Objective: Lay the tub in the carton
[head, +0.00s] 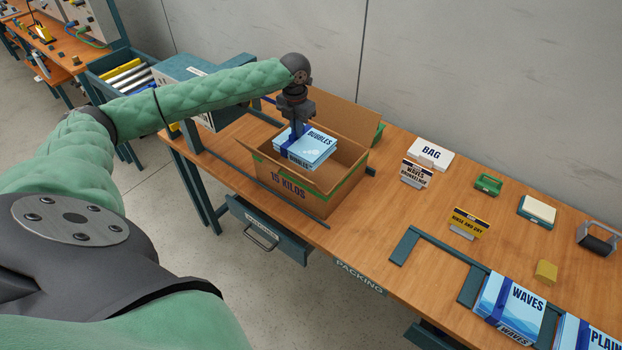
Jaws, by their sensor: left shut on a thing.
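The open carton (285,195), brown with a green stripe and "KILOS" lettering, stands on the wooden packing table. The tub (310,148) is a light blue and white box-shaped pack with a dark blue band, labelled "BUBBLES". My left gripper (297,130) points down from above and is shut on the tub, at its dark blue band. The tub is at the carton's mouth, level, with its top above the front wall. Its underside is hidden, so I cannot tell if it touches the carton floor. My right gripper is not in view.
A "WAVES" pack (508,303) and a "PLAIN" pack (590,335) lie at the front right. A white "BAG" box (430,153), a yellow sign (468,222) and a green tray (488,184) stand right of the carton. Bare table (360,225) lies between.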

